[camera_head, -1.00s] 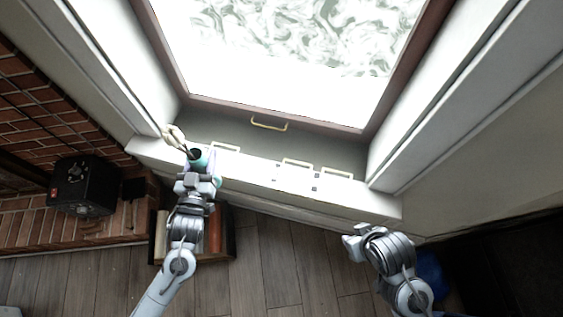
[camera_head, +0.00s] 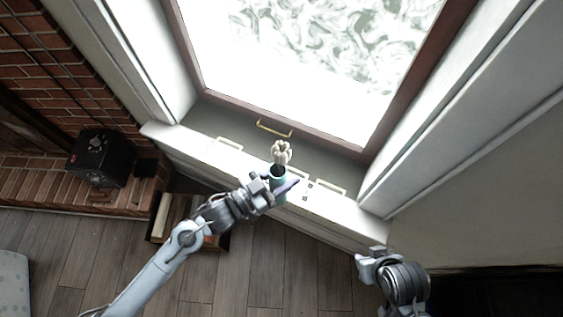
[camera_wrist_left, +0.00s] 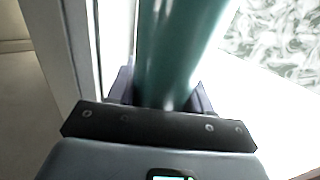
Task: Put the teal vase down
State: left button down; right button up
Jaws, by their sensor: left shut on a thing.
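The teal vase (camera_head: 281,195) is in my left gripper (camera_head: 279,187), with a dark mouth and a pale, several-lobed stem (camera_head: 281,152) sticking out of it. It is at the middle of the white window sill, close to the sill's front edge in the head view. I cannot tell whether its base touches the sill. In the left wrist view the vase (camera_wrist_left: 180,50) fills the space between the fingers, and its ends are out of the picture. My right gripper (camera_head: 366,264) is below the sill's right end, away from the vase; its jaws are unclear.
The window (camera_head: 300,80) stands behind. A black box (camera_head: 100,155) is on the brick hearth at left, and a book crate (camera_head: 190,222) is on the floor.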

pick_arm(q)
jog(key=w+d+f+b, duration=0.1)
jog(key=w+f+b, duration=0.2)
jog(key=w+f, duration=0.5)
jog(key=shift+w+d+f, duration=0.3)
jog(key=shift+w+f, duration=0.1)
jog(key=shift+f, duration=0.35)
jog(key=shift+c, duration=2.4)
grip_release()
